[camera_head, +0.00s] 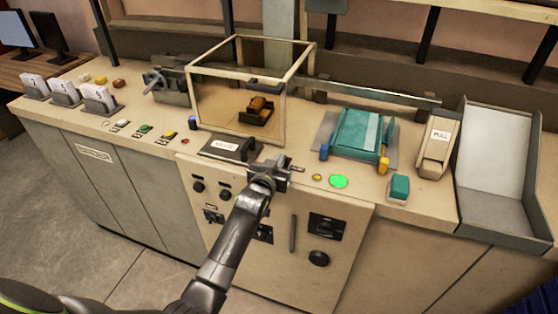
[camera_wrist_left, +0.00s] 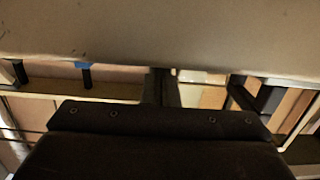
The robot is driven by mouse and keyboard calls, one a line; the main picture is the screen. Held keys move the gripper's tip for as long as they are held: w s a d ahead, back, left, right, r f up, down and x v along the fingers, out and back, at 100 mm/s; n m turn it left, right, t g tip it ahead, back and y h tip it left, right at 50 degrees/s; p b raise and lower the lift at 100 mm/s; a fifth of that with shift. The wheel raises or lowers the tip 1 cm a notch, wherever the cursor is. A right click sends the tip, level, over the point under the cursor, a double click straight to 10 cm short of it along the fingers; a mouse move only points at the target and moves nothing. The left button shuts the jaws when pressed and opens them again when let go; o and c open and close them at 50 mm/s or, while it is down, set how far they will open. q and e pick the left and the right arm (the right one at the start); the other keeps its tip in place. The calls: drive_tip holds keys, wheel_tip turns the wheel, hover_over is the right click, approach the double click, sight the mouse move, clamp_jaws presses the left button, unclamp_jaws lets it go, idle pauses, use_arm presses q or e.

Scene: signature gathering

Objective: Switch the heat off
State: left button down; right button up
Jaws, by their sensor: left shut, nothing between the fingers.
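My left gripper (camera_head: 272,174) is shut and empty at the front edge of the worktop, above the cream cabinet front (camera_head: 275,245). It is just right of a dark box with a white label (camera_head: 232,149). That front carries black knobs (camera_head: 198,187), small dark switch plates (camera_head: 212,216), a dark panel (camera_head: 327,226) and a round black knob (camera_head: 318,259). My forearm partly covers another dark plate (camera_head: 264,234). I cannot tell which control is the heat switch. The left wrist view shows the gripper's dark body and its narrow fingers (camera_wrist_left: 163,87) below a pale surface. My right gripper is out of view.
A clear-walled case (camera_head: 240,103) holds a brown object behind the gripper. A green lit disc (camera_head: 338,181), a teal press (camera_head: 358,132), a lever marked PULL (camera_head: 437,145) and a grey tray (camera_head: 497,165) stand right. Card holders (camera_head: 98,100) and coloured buttons (camera_head: 145,128) are left.

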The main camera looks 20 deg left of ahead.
use_arm(q)
drive_tip(key=shift+f, duration=0.1)
drive_tip(key=shift+w+f+b, duration=0.1)
drive_tip(key=shift+f+b, duration=0.2)
drive_tip(key=shift+w+r+p, duration=0.15)
drive_tip(key=shift+r+p, duration=0.4)
drive_tip(key=shift+r, duration=0.05)
drive_tip(key=r+p, duration=0.3)
drive_tip(key=shift+w+r, duration=0.25)
drive_tip(key=shift+r, duration=0.1)
drive_tip(key=shift+s+f+b, duration=0.3)
drive_tip(key=shift+s+b, duration=0.2)
drive_tip(key=shift+s, duration=0.1)
drive_tip(key=s+r+b, duration=0.1)
drive_tip(key=s+r, duration=0.2)
drive_tip(key=s, duration=0.5)
drive_tip(key=shift+s+a+r+b, duration=0.15)
drive_tip(key=shift+r+b, duration=0.05)
drive_tip(key=shift+b, duration=0.2)
